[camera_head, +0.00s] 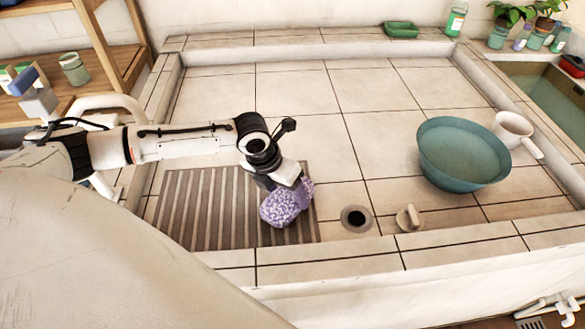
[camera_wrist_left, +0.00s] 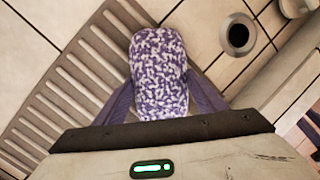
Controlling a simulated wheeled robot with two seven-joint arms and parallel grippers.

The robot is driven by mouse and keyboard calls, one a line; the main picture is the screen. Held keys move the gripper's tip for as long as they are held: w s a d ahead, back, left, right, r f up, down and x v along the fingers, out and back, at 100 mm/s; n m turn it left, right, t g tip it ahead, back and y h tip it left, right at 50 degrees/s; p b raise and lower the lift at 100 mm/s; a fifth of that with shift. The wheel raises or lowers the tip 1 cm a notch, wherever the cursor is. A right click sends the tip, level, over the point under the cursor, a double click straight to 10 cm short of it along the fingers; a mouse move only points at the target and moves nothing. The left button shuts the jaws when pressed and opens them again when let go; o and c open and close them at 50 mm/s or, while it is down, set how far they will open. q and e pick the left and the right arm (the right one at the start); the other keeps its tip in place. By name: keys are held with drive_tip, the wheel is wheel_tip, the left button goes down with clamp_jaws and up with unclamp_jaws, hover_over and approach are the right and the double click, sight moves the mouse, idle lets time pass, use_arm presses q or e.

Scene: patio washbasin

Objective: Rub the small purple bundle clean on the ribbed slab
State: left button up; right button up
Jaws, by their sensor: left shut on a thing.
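The small purple bundle (camera_head: 284,206), mottled with white, is at the right end of the ribbed slab in the head view. It also fills the middle of the left wrist view (camera_wrist_left: 158,75). My left gripper (camera_head: 287,183) is shut on the bundle from above. The grey-brown ribbed slab (camera_head: 205,205) lies flat in the basin's near left part, and its ribs also show in the left wrist view (camera_wrist_left: 70,85). The bundle is over or on the slab's right edge; I cannot tell if it touches. My right gripper is not in view.
A drain hole (camera_head: 356,218) and a beige stopper (camera_head: 409,218) are right of the slab. The basin's low rim (camera_head: 330,262) runs along the front. The tiled middle and back are clear.

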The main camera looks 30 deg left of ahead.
use_arm(q)
drive_tip(key=shift+w+d+r, duration=0.1)
drive_tip(key=shift+w, duration=0.05)
wheel_tip(320, 180, up, 3)
drive_tip(key=shift+r, duration=2.45)
